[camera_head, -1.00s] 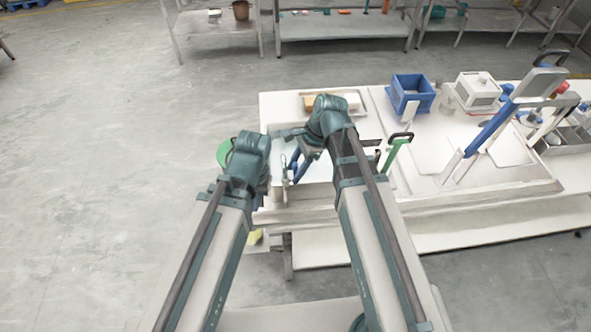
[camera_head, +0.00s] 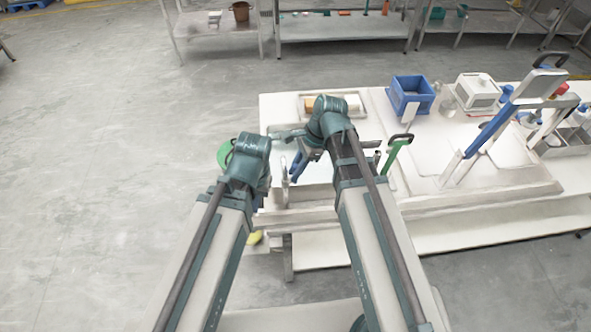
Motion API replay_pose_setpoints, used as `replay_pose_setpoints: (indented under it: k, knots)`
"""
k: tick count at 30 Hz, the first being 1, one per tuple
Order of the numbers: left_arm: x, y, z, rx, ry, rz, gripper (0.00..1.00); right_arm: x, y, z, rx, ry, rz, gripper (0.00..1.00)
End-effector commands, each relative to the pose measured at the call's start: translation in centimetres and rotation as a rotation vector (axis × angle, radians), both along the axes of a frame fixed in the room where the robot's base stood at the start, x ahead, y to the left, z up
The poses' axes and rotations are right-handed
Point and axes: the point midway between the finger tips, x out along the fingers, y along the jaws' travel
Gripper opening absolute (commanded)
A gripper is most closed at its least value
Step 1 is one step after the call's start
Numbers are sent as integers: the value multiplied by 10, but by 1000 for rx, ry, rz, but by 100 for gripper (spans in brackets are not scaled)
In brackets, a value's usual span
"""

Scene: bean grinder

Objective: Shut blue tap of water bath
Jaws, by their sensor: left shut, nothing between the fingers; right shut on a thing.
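A pale water bath (camera_head: 320,172) stands at the left end of the white bench, partly hidden behind my arms. A blue tap (camera_head: 297,167) shows as a small blue piece at its front left, between my two wrists. My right gripper (camera_head: 309,152) points down and left from its wrist and is shut on the blue tap; the contact is small and partly covered. My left gripper (camera_head: 262,192) is shut and empty, left of the tap, and mostly hidden by its own wrist. A thin grey upright (camera_head: 285,168) stands just left of the tap.
A green lever (camera_head: 396,152) with a dark top stands right of my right forearm. A blue crate (camera_head: 411,94) and a white box (camera_head: 477,92) stand further back. A green round thing (camera_head: 225,153) lies left of my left wrist. A large blue-and-white stand (camera_head: 495,127) is at right.

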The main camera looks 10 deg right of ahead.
Motion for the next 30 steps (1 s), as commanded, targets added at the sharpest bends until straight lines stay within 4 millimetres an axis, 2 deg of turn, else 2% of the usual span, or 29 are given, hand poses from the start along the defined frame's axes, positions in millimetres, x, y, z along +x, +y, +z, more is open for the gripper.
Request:
replay_pose_setpoints:
  k: [22, 30]
  knots:
    - [0, 0, 0, 0, 0, 0, 0, 1, 0, 0, 0, 5, 0, 0]
    - [0, 0, -14, 0, 0, 0, 0, 19, 0, -6, 0, 225, 0, 0]
